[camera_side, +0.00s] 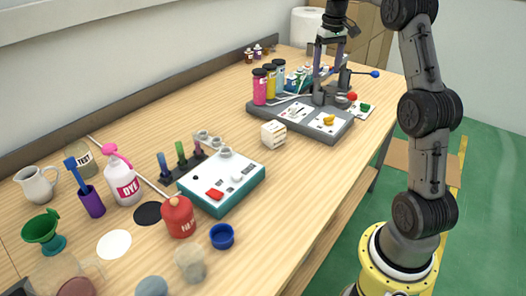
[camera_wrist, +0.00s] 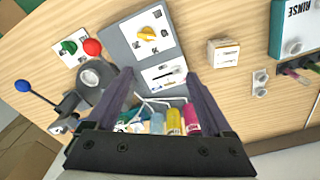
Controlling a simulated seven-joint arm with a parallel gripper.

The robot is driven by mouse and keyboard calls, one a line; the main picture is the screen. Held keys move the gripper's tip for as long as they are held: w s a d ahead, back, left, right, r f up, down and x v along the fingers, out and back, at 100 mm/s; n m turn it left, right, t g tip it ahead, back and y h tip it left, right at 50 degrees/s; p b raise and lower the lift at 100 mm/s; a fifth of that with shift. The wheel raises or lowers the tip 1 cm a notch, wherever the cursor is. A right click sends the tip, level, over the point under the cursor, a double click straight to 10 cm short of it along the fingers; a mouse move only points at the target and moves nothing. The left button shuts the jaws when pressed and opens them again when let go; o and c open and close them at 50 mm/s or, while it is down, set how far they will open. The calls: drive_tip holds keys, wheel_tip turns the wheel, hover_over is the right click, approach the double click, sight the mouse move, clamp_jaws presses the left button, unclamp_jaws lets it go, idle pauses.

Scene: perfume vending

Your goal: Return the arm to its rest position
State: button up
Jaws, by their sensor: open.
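My gripper (camera_side: 327,68) hangs at the far end of the table, over the back of a grey perfume station (camera_side: 337,132). Its two fingers are spread apart. In the wrist view, my gripper (camera_wrist: 158,76) shows the fingers well apart with nothing held between them. The grey station (camera_wrist: 118,30) lies below, with a yellow piece (camera_wrist: 146,32) on a white card. Pink (camera_wrist: 191,118), yellow (camera_wrist: 173,120) and blue (camera_wrist: 157,122) vials show between the fingers near the palm. Whether the fingers touch anything on the station is unclear.
A lever with a blue knob (camera_side: 375,74) and a red ball (camera_side: 352,96) stand close to my gripper. A small box (camera_side: 273,133) sits beside the station. A teal-sided unit (camera_side: 246,187), bottles and cups crowd the near table. The wall is behind.

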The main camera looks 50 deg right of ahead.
drive_tip(key=a+r+n+t, duration=0.25)
drive_tip(key=a+r, duration=0.65)
drive_tip(key=a, duration=0.5)
drive_tip(key=s+a+r+n, duration=0.2)
drive_tip(key=s+a+r, duration=0.1)
drive_tip(key=s+a, duration=0.55)
drive_tip(key=s+a+f+n+t, duration=0.2)
drive_tip(key=s+a+f, duration=0.1)
drive_tip(key=s+a, duration=0.5)
drive_tip(key=s+a+f, duration=0.3)
drive_tip(key=s+f, duration=0.2)
drive_tip(key=f, duration=0.4)
drive_tip(key=shift+s+f+m+t, duration=0.15)
drive_tip(key=shift+m+t, duration=0.2)
drive_tip(key=shift+m, duration=0.1)
drive_tip(key=shift+a, duration=0.1)
